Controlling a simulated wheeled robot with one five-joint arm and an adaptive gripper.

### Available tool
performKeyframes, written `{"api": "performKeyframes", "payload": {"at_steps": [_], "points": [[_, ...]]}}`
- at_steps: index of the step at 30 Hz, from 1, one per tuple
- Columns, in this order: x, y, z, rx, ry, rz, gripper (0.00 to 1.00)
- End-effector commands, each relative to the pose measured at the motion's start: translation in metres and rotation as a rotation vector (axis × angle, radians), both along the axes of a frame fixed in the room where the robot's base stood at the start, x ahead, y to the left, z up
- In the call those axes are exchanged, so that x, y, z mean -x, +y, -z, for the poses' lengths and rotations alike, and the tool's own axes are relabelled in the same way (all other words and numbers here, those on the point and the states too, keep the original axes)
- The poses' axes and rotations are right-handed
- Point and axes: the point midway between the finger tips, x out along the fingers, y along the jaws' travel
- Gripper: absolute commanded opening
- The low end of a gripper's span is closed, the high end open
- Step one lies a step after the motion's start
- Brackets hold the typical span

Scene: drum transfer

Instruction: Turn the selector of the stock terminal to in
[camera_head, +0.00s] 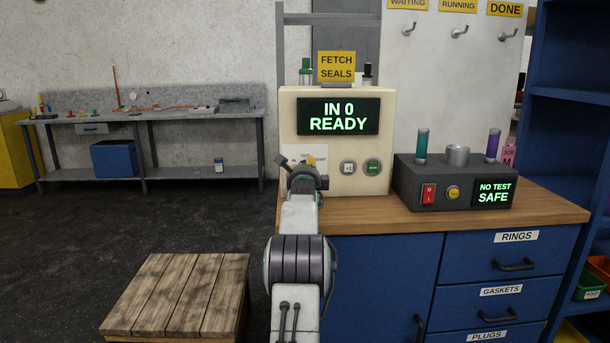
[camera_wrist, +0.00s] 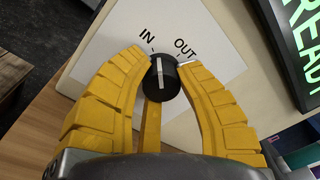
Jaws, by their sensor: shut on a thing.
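The stock terminal (camera_head: 290,115) is a cream box on the wooden counter, with a screen (camera_head: 338,116) reading "IN 0 READY". Its selector (camera_wrist: 160,82) is a black round knob with a white line, on a white plate (camera_wrist: 205,30) marked IN and OUT. The line points up in the wrist view, leaning slightly toward the IN side. My gripper (camera_wrist: 163,66) has its yellow fingers closed around the knob, one on each side. In the camera_head view my gripper (camera_head: 304,178) is at the terminal's lower left and hides the knob.
Two buttons, one white (camera_head: 348,168) and one green (camera_head: 372,167), sit right of my gripper on the terminal. A grey test box (camera_head: 445,185) stands to the right on the counter (camera_head: 400,220). A wooden pallet-like platform (camera_head: 180,295) is on the floor at left.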

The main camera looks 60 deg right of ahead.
Motion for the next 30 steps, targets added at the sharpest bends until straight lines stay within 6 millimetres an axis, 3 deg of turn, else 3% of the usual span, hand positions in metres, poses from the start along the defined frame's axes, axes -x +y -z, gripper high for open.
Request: {"api": "performKeyframes", "payload": {"at_steps": [9, 20, 21, 30], "points": [[-0.0027, 0.0022, -0.0033, 0.134, 0.189, 0.000, 0.00], [-0.0036, 0.0029, -0.0050, 0.145, 0.206, -0.001, 0.00], [-0.0038, 0.0029, -0.0051, 0.146, 0.206, -0.002, 0.35], [-0.0022, 0.0018, -0.0026, 0.140, 0.207, 0.000, 0.58]]}}
